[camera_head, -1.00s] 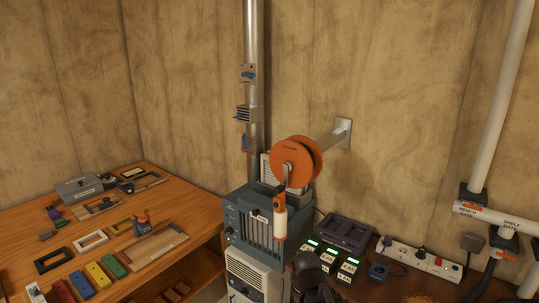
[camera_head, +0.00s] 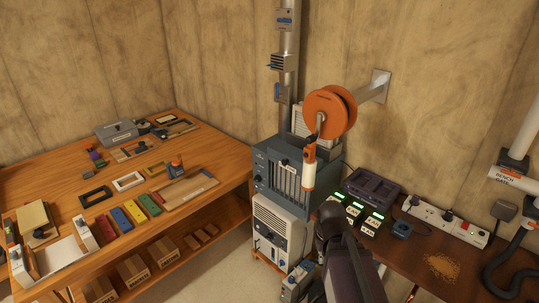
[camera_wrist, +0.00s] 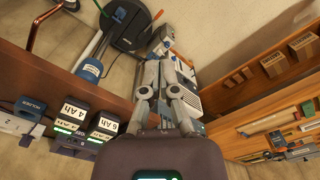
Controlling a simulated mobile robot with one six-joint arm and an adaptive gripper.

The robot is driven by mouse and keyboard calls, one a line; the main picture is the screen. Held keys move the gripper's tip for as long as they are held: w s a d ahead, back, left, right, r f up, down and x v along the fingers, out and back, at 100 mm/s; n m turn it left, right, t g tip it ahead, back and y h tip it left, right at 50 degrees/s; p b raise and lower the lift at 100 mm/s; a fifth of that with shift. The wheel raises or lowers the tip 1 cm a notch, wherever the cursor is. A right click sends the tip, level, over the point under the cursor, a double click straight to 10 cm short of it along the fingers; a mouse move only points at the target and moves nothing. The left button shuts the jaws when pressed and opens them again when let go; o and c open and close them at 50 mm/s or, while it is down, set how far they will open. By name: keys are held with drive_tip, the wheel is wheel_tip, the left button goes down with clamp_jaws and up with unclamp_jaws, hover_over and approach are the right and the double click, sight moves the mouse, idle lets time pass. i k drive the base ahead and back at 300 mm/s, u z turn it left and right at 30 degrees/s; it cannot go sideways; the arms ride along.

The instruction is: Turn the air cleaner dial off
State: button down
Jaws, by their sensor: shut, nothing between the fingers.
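A dark blue-grey box unit (camera_head: 265,178) with a slatted front and a small dark knob (camera_head: 284,162) stands against the wall in the head view; it looks like the air cleaner, though its label is too small to read. A pale cabinet (camera_head: 291,226) with a louvred front and small dark controls stands below it. My gripper (camera_wrist: 162,62) is shut and empty in the wrist view, reaching out past the bench edge and partly covering a pale box behind it. In the head view my dark arm shows right of the cabinet; the fingertips cannot be made out there.
An orange reel (camera_head: 325,113) on a wall bracket hangs an orange-and-white handle (camera_head: 309,166) before the blue-grey unit. Battery chargers (camera_head: 372,190) and a power strip (camera_head: 445,220) line the right bench. A wooden workbench (camera_head: 215,155) with loose items stands left.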

sight(257, 177)
drive_tip(key=u, duration=0.45)
drive_tip(key=i, duration=0.85)
drive_tip(key=z, duration=0.15)
